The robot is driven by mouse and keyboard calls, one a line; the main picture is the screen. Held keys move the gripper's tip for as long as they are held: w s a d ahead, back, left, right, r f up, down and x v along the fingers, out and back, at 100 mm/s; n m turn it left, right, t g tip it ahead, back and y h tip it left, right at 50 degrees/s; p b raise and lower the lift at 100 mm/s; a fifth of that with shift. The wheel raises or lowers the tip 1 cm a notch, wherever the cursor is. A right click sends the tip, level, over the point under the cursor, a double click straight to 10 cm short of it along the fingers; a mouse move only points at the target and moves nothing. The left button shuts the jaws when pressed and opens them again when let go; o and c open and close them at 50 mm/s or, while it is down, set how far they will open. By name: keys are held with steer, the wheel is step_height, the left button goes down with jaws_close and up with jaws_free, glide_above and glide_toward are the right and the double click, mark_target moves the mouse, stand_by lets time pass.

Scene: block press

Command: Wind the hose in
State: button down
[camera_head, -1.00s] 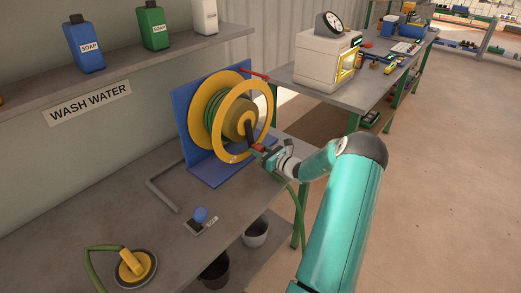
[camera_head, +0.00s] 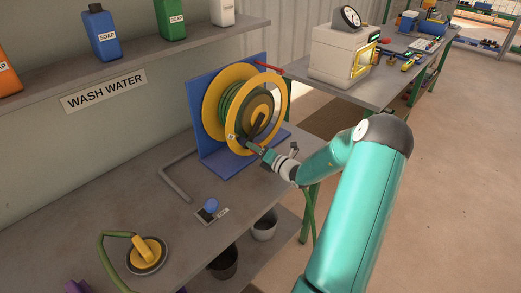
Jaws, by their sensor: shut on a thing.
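The hose reel (camera_head: 222,118) has yellow discs and stands on a blue bracket (camera_head: 199,118) on the bench. Green hose (camera_head: 232,103) is wound between the discs. A dark crank arm (camera_head: 257,124) points down and left from the hub. My gripper (camera_head: 247,143) is at the front of the reel's lower edge, shut on the crank's handle, which the jaws mostly hide.
A red lever (camera_head: 270,71) is at the reel's top. Buckets (camera_head: 264,228) stand below. A side table (camera_head: 352,93) holds a white machine.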

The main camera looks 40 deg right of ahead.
mark_target(241, 140)
steer(key=shift+s+a+r+m, duration=0.1)
steer(key=shift+a+r+m, duration=0.65)
steer(key=shift+m, duration=0.3)
steer(key=shift+s+a+r+m, duration=0.1)
steer(key=shift+a+r+m, duration=0.45)
steer(key=shift+r+m, duration=0.4)
steer(key=shift+f, duration=0.15)
steer(key=c, duration=1)
jaws_free()
steer(key=shift+w, duration=0.1)
steer(key=shift+o, duration=0.2)
steer(key=s+d, duration=0.1)
steer(key=s, duration=1.2)
steer(key=shift+s, duration=0.4)
steer(key=shift+d, duration=0.1)
